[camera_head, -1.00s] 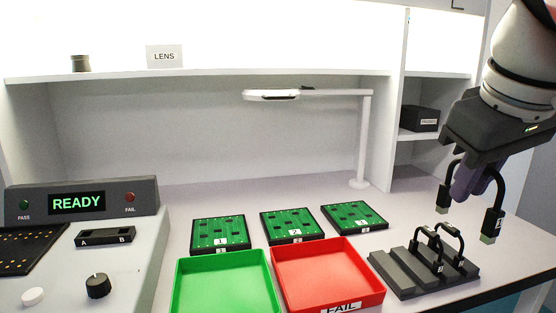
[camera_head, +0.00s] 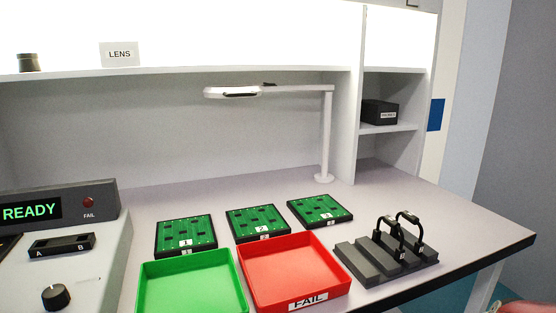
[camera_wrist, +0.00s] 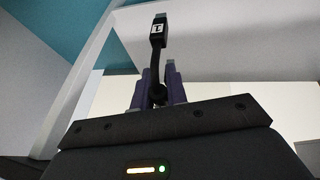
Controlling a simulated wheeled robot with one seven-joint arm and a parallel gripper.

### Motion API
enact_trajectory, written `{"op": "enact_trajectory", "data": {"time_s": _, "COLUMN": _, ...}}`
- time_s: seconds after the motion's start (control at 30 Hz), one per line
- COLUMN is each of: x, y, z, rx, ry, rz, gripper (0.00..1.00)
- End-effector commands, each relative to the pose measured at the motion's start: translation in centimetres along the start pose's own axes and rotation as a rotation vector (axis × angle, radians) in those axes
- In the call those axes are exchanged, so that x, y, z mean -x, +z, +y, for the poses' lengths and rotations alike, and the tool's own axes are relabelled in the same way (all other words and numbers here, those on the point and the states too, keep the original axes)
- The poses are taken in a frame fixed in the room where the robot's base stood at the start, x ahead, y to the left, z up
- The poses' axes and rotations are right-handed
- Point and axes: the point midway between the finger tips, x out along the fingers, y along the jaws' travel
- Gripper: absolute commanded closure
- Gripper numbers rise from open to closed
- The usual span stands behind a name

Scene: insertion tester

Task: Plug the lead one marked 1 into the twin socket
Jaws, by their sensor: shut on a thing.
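My gripper (camera_wrist: 157,88) shows only in the wrist view, with its purple fingers shut on a black lead. The lead's plug (camera_wrist: 158,32) stands out beyond the fingers, with a white label reading 1 and a metal tip. The lead's other end is hidden there. The twin socket (camera_head: 62,245), a dark block with two openings marked A and B, sits on the tester at the left of the head view. My gripper and the held lead are outside the head view, so their distance from the socket cannot be told.
A dark rack (camera_head: 385,262) at the right of the bench holds other black leads (camera_head: 402,236). A green tray (camera_head: 192,285) and a red FAIL tray (camera_head: 293,275) stand at the front, with several green boards (camera_head: 258,222) behind. A lamp (camera_head: 325,140) stands at the back.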

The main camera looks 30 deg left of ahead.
Motion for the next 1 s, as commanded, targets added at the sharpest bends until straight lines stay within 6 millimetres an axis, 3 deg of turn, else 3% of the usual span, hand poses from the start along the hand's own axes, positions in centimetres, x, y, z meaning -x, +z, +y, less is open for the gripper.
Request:
{"op": "enact_trajectory", "data": {"time_s": 0.03, "x": -2.2, "y": 1.4, "z": 0.5, "rx": -0.011, "ry": -0.005, "rz": -0.012, "gripper": 1.00}}
{"op": "enact_trajectory", "data": {"time_s": 0.2, "x": -7.2, "y": 3.8, "z": 1.8, "rx": -0.008, "ry": -0.002, "rz": -0.006, "gripper": 1.00}}
{"op": "enact_trajectory", "data": {"time_s": 0.6, "x": -14.0, "y": 6.7, "z": 3.4, "rx": 0.001, "ry": -0.004, "rz": 0.001, "gripper": 1.00}}
{"op": "enact_trajectory", "data": {"time_s": 1.0, "x": -14.4, "y": 7.2, "z": 3.1, "rx": 0.008, "ry": -0.019, "rz": -0.015, "gripper": 1.00}}
